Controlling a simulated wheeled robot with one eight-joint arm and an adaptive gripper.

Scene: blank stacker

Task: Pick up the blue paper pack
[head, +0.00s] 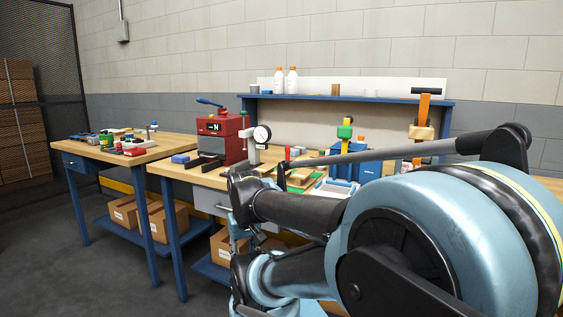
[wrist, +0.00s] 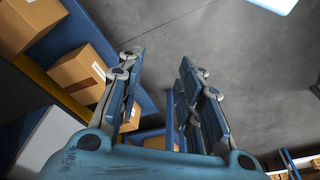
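I cannot tell for sure which thing is the blue paper pack. A small blue block (head: 180,158) lies on the workbench (head: 205,178) to the left of the red machine in the head view, and it may be the pack. No pack shows in the wrist view. My gripper (wrist: 162,58) has its two fingers apart with nothing between them. It is below bench-top level, beside the lower shelf, and the grey floor shows beyond its fingers. In the head view my arm hides most of it.
A red machine (head: 222,138) and a dial gauge (head: 261,134) stand on the bench. A blue bin (head: 372,162) is further right. Cardboard boxes (head: 168,220) fill the lower shelf and show close in the wrist view (wrist: 78,72). A second table (head: 88,151) stands left. Floor in front is clear.

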